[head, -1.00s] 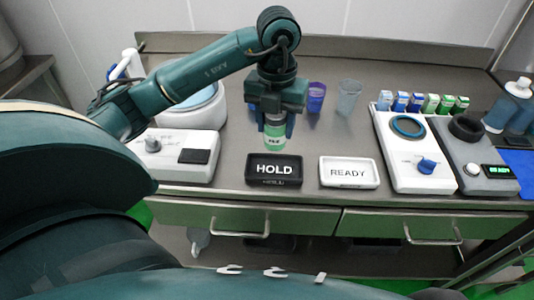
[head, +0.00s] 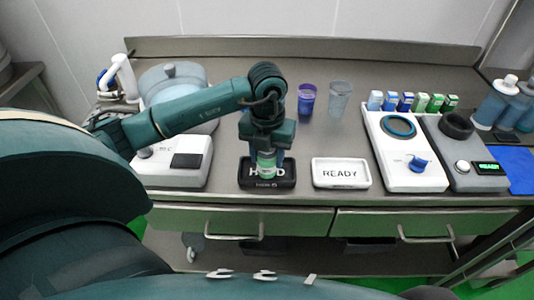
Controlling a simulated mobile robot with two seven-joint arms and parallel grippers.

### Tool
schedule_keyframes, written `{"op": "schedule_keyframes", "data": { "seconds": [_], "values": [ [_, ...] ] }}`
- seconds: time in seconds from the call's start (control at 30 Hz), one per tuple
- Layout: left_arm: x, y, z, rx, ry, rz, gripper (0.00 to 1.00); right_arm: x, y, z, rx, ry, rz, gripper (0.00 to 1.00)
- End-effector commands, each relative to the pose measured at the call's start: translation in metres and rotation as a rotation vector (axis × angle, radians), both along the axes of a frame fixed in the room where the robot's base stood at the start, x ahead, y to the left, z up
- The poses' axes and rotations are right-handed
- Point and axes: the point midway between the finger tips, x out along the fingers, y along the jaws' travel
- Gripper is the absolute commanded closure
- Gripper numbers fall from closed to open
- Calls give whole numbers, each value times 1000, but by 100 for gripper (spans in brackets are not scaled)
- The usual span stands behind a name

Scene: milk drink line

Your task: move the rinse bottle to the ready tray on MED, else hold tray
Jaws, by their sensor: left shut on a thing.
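My left gripper (head: 267,155) points down and is shut on the rinse bottle (head: 267,166), a small bottle with a green and white label. The bottle is upright over the middle of the black hold tray (head: 246,183) and covers part of the word HOLD. I cannot tell whether its base touches the tray. The white ready tray (head: 341,184) lies just to the right and is empty. A white device with a blue knob (head: 416,163) stands right of it; its setting is too small to read. My right gripper is not in view.
A purple cup (head: 306,100) and a clear grey cup (head: 339,99) stand behind the trays. Several small blue and green boxes (head: 406,101) stand at the back right. A grey device with a green display (head: 488,168) is at the right. A white-grey device (head: 172,161) is at the left.

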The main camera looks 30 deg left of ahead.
Motion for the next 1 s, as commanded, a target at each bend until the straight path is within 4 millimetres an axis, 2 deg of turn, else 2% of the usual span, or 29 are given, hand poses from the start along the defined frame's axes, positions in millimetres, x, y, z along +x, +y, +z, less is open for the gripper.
{"op": "schedule_keyframes", "data": {
  "seconds": [0.03, 0.27, 0.5, 0.63, 0.77, 1.0],
  "values": [
    [0, 0, -1, 0, 0, 0, 54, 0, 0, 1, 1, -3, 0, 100],
    [0, 0, 0, 0, 0, 0, 35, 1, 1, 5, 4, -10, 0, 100],
    [0, 0, 1, 0, 0, 0, 34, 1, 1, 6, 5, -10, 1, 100],
    [1, 0, 8, 0, -2, 0, 34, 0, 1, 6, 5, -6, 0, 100],
    [1, 0, 30, -1, -7, -2, 34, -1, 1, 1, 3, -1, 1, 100],
    [1, 0, 84, -1, -8, 0, 34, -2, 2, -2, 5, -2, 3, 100]
  ]
}}
